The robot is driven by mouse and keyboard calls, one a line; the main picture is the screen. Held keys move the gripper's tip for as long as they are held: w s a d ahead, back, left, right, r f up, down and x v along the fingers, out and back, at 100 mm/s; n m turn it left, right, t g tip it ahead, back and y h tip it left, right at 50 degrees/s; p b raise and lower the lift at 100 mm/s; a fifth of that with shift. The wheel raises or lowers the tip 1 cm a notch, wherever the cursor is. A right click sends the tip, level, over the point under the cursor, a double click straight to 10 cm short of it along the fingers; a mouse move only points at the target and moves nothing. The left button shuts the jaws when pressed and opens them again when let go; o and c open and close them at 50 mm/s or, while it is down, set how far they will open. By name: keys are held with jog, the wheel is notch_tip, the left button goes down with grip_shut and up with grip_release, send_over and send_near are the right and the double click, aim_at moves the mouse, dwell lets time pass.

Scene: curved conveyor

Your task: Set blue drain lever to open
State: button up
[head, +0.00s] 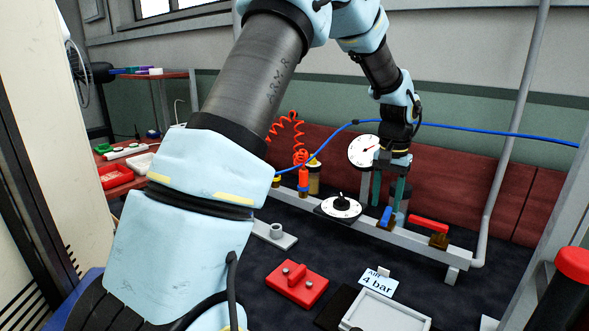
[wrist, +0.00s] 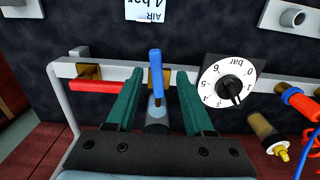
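The blue drain lever (head: 386,217) sits on a brass valve on the grey pipe rail (head: 350,220). In the wrist view the blue lever (wrist: 156,72) stands roughly upright in the picture, across the rail, above a grey cylinder (wrist: 157,118). My gripper (head: 387,204) points down at the lever with teal fingers apart. In the wrist view my gripper (wrist: 159,76) has one finger on each side of the lever, with visible gaps, and holds nothing. Whether the fingertips reach the lever's depth is hard to tell.
A red lever (head: 428,224) lies along the rail to the right. A black-and-white dial knob (head: 341,206) and a round gauge (head: 364,152) are on the left. A blue hose (head: 450,127) runs behind. An "AIR 4 bar" card (head: 377,281) stands in front.

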notch_tip(320, 180, up, 8)
jog(key=a, duration=0.1)
jog(key=s+a+r+n+p, duration=0.1)
jog(key=a+p, duration=0.1)
jog(key=a, duration=0.5)
jog(key=s+a+n+p, duration=0.1)
jog(key=a+n+p, duration=0.1)
jog(key=a, duration=0.6)
jog(key=s+a+r+n+t+p, duration=0.1)
jog(key=a+p, duration=0.2)
jog(key=a, duration=0.4)
jog(key=shift+s+a+r, duration=0.25)
jog(key=shift+s+r, duration=0.05)
jog(key=shift+s, duration=0.1)
